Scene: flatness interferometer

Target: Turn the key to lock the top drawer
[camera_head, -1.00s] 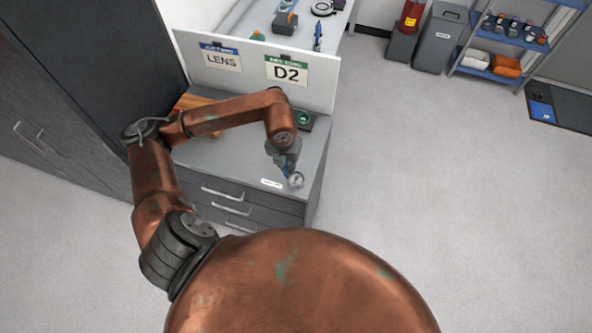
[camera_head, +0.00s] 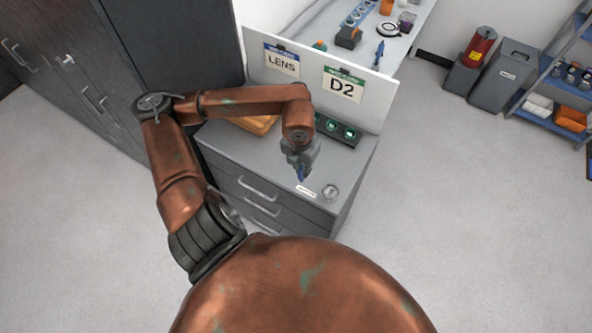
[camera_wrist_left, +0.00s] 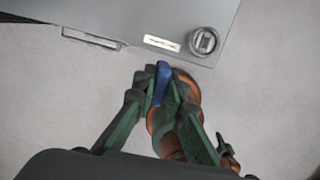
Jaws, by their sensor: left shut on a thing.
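The grey drawer cabinet (camera_head: 215,145) stands left of the middle in the head view. Its top drawer (camera_head: 238,186) looks closed. A round silver fitting (camera_head: 330,192) sits on the cabinet top near the front right corner, with a white label (camera_head: 306,191) beside it; the wrist view shows the fitting (camera_wrist_left: 204,40) with a dark centre. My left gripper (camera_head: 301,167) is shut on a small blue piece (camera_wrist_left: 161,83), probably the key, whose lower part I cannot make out. In the head view it is left of the fitting and apart from it. My right gripper is not in view.
A white panel with LENS and D2 signs (camera_head: 343,85) rises behind the cabinet top. A dark box with green lights (camera_head: 338,130) and an orange-brown block (camera_head: 257,124) stand before it. Dark lockers (camera_head: 90,70) are at left.

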